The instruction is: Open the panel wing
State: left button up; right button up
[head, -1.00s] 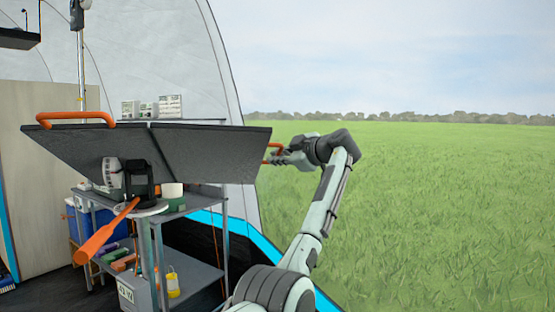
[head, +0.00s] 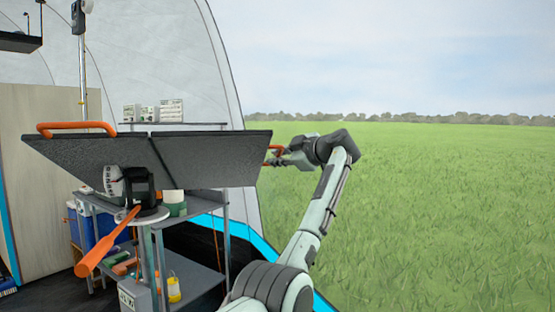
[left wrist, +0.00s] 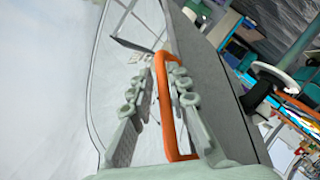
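The dark grey panel with two wings (head: 85,155) and (head: 210,160) stands on a mount at left centre in the head view. Its left wing has an orange handle (head: 75,128) on the top edge. Its right wing has another orange handle (head: 273,148) at the right edge. My left gripper (head: 283,158) is at that right handle. In the left wrist view, the handle (left wrist: 162,100) lies between the open fingers of my left gripper (left wrist: 155,103), nearer the right finger, with a gap on the left. My right gripper is not in view.
A metal shelf cart (head: 195,285) with several items stands below and behind the panel. An orange paddle-like lever (head: 105,243) sticks out below the mount. The tent wall (head: 170,55) is behind. Open grass (head: 450,210) lies to the right.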

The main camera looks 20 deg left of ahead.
pick_arm(q)
jog(key=o, duration=0.3)
jog(key=shift+r, duration=0.2)
jog(key=shift+f, duration=0.15)
jog(key=shift+s+d, duration=0.1)
jog(key=shift+d, duration=0.2)
jog(key=v, duration=1.1)
jog(key=shift+s, duration=0.15)
